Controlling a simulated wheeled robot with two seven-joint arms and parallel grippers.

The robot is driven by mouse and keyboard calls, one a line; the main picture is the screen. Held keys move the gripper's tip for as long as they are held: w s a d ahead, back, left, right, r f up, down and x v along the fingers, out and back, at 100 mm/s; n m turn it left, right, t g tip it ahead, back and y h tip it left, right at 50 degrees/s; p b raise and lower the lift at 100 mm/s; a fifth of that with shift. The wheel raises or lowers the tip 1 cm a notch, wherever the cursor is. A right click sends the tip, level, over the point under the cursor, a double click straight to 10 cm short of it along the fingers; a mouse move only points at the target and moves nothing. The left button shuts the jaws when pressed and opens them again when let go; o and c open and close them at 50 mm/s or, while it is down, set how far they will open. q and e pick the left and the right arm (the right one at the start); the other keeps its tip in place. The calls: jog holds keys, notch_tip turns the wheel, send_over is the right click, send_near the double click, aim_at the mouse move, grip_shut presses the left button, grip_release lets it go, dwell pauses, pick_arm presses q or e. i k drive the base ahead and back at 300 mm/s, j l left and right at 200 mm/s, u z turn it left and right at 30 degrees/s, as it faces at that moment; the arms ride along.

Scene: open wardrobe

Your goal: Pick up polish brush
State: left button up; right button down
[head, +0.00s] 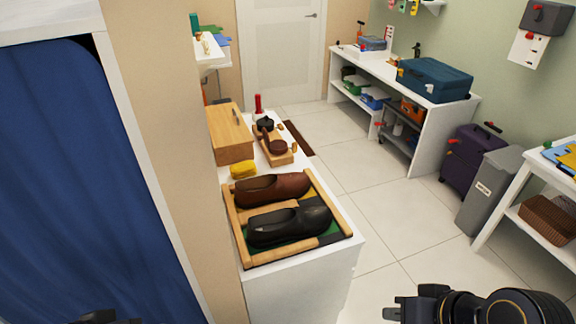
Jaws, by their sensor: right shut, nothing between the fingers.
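A small wooden tray (262,151) on the white cabinet holds a dark round item (265,125), a brown round item (278,147) and a small orange-brown piece (294,147). One of these may be the polish brush, but they are too small to tell. My right gripper (392,313) is shut and empty at the bottom edge, over the floor, well nearer and to the right of the tray. Only a dark bit of my left arm's end (100,317) shows at the bottom left; its fingers cannot be made out.
On the cabinet (300,285) a wooden frame tray (238,222) holds a brown shoe (270,190) and a black shoe (288,226). A yellow sponge (243,169), wooden box (230,133) and red bottle (258,103) stand near. A wall edge (165,130) borders the left. Floor right of the cabinet is clear.

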aim_at(257, 96)
jog(key=l+z, duration=0.25)
jog(key=z, duration=0.15)
jog(key=i+l+z, duration=0.35)
jog(key=l, duration=0.25)
jog(key=i+l+z, duration=0.3)
jog(key=l, duration=0.3)
jog(key=i+l+z, duration=0.35)
jog(key=l, duration=0.15)
jog(key=i+l+u, duration=0.15)
jog(key=i, duration=0.3)
jog(key=i+l+u, duration=0.15)
jog(key=i+l, duration=0.15)
jog(key=i, duration=0.2)
jog(key=i+j+u, duration=0.15)
jog(key=i+u, duration=0.55)
jog(key=u, duration=0.15)
jog(key=i+u, duration=0.65)
jog(key=i, duration=0.5)
jog(key=i+l+u, duration=0.1)
jog(key=i+u, duration=0.15)
jog(key=i, duration=0.45)
jog(key=i+u, duration=0.8)
jog(key=i+l+u, duration=0.15)
jog(key=i+u, duration=0.25)
jog(key=k, duration=0.05)
